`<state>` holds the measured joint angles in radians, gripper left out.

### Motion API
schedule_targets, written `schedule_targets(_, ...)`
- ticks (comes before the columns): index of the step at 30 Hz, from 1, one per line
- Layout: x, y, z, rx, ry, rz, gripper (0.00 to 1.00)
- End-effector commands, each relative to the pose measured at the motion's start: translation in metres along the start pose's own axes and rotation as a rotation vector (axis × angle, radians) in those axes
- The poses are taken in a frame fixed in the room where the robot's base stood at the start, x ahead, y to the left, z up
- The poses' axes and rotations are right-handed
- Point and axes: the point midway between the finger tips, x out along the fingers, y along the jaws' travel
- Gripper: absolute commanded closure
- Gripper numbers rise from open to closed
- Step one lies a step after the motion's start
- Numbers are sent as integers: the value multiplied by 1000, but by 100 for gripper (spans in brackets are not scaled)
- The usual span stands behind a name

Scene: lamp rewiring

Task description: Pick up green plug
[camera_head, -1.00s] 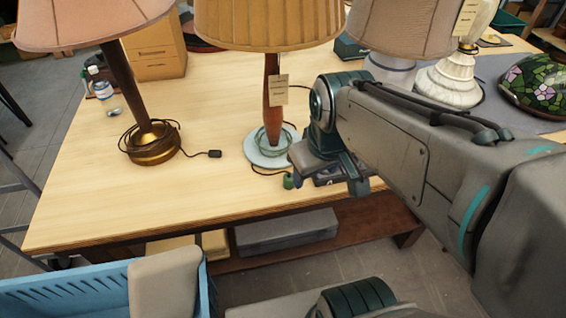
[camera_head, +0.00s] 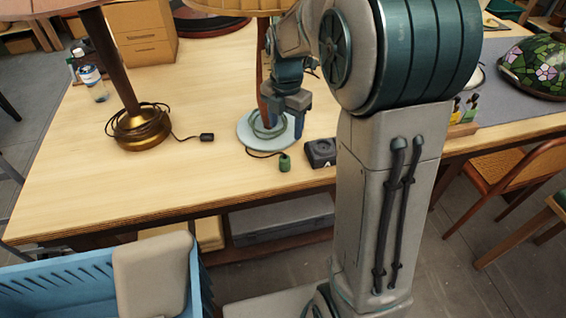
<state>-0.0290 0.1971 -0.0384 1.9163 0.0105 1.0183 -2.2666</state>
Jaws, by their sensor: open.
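The green plug (camera_head: 285,162) lies on the wooden table at the end of a dark cord. The cord runs to the round pale base (camera_head: 252,140) of the middle lamp. My gripper (camera_head: 287,128) is open and empty, with its fingers pointing down. In the picture it is just above the plug, over the right side of the lamp base. I cannot tell its exact height above the table. My arm hides part of the lamp's stem and shade.
A brass-based lamp (camera_head: 143,128) with a black plug (camera_head: 207,137) stands to the left. A small dark box (camera_head: 320,152) sits right of the green plug. A bottle (camera_head: 93,82) stands at the back left. A blue crate (camera_head: 70,275) is below the front edge. The table's front left is clear.

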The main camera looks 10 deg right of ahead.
Motion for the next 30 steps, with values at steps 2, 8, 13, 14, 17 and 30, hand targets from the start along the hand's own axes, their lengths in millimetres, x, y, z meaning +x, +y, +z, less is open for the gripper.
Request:
schedule_targets(2, 4, 4, 3, -53, 4, -5, 43)
schedule_targets(8, 19, 6, 5, -106, 8, -11, 43)
schedule_targets(13, 52, 6, 4, -106, 10, -13, 43)
schedule_targets(14, 58, 5, 4, -106, 9, -13, 43)
schedule_targets(17, 74, 5, 5, -106, 8, -12, 43)
schedule_targets(30, 123, 4, 4, -104, 9, -13, 43)
